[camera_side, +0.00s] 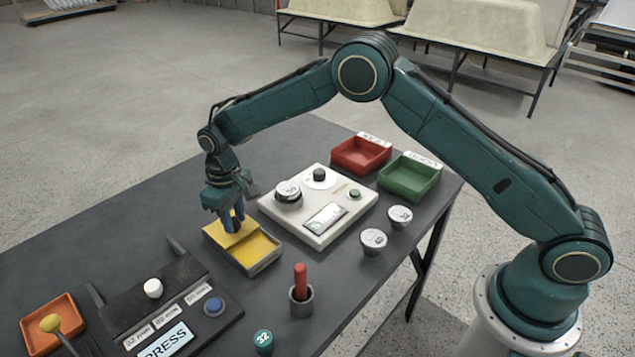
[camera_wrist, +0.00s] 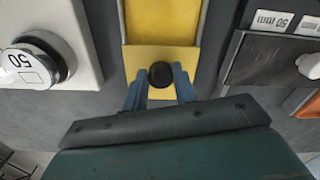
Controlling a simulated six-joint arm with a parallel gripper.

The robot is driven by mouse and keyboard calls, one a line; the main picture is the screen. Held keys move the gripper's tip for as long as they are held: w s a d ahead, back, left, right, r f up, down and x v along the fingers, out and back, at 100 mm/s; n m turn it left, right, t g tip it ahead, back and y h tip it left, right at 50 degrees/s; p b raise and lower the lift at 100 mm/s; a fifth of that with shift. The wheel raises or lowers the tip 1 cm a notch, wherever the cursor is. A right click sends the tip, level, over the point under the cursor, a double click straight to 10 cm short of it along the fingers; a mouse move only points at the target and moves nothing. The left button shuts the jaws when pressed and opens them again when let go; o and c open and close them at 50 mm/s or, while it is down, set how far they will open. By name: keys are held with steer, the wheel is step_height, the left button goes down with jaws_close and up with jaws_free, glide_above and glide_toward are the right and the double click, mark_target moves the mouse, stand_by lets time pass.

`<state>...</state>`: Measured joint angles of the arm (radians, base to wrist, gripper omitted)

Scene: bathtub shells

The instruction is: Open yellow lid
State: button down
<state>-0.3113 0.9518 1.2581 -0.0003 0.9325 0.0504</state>
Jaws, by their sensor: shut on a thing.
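The yellow lid (camera_side: 220,237) sits at the far left end of a small grey-walled box (camera_side: 262,267) on the dark table. The box's yellow inside shows to the right of the lid. In the wrist view the lid (camera_wrist: 134,62) carries a round black knob (camera_wrist: 161,74), and the yellow box interior (camera_wrist: 163,20) lies beyond it. My gripper (camera_side: 234,225) points down at the lid, and its blue fingers (camera_wrist: 160,90) are shut on the knob from both sides. In the side view the fingers hide the knob.
A white device (camera_side: 330,232) with a round cap stands right of the box. A black press panel (camera_side: 170,305) stands to the left. A red-handled tool in a cup (camera_side: 301,292) stands in front. Red (camera_side: 360,155) and green (camera_side: 410,178) trays are at the back right.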

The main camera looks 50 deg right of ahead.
mark_target(234, 221)
steer(key=c, duration=1.1)
jaws_free()
steer(key=shift+r, duration=0.2)
step_height(234, 221, up, 14)
steer(key=shift+f, duration=0.25)
